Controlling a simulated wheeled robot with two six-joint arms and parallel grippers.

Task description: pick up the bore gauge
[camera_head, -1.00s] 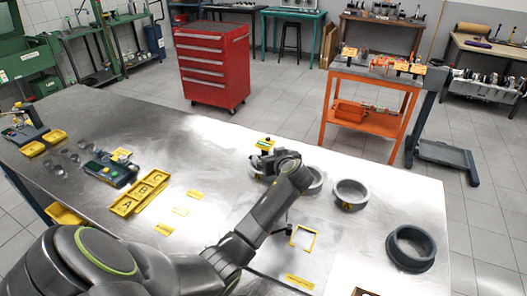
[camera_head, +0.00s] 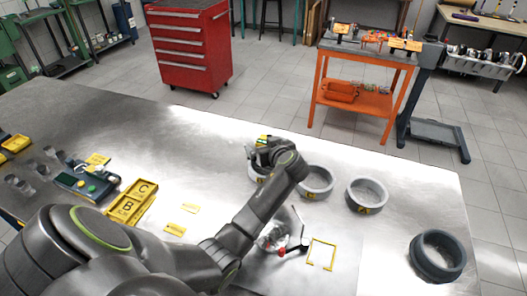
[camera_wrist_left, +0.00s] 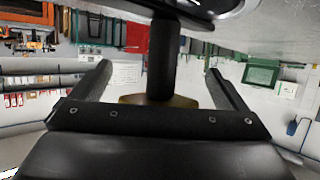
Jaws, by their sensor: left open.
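The bore gauge (camera_head: 263,140) appears to stand upright at the leftmost metal ring, with a yellow-green top showing above my left gripper. My left gripper (camera_head: 261,153) is over this ring, and its wrist hides much of the gauge and ring. In the left wrist view a dark upright shaft, which looks like the gauge's handle (camera_wrist_left: 163,58), is between the two spread fingers of the left gripper (camera_wrist_left: 159,70). Gaps show on both sides of it, so the fingers are open around it without gripping. My right gripper is not in view.
Two pale rings (camera_head: 316,182) (camera_head: 366,196) stand just right of the gripper. A dark ring (camera_head: 437,256) is at far right. A small dark item with a red tip (camera_head: 282,252) lies near a yellow square outline (camera_head: 321,254). Yellow lettered trays (camera_head: 128,205) are at left.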

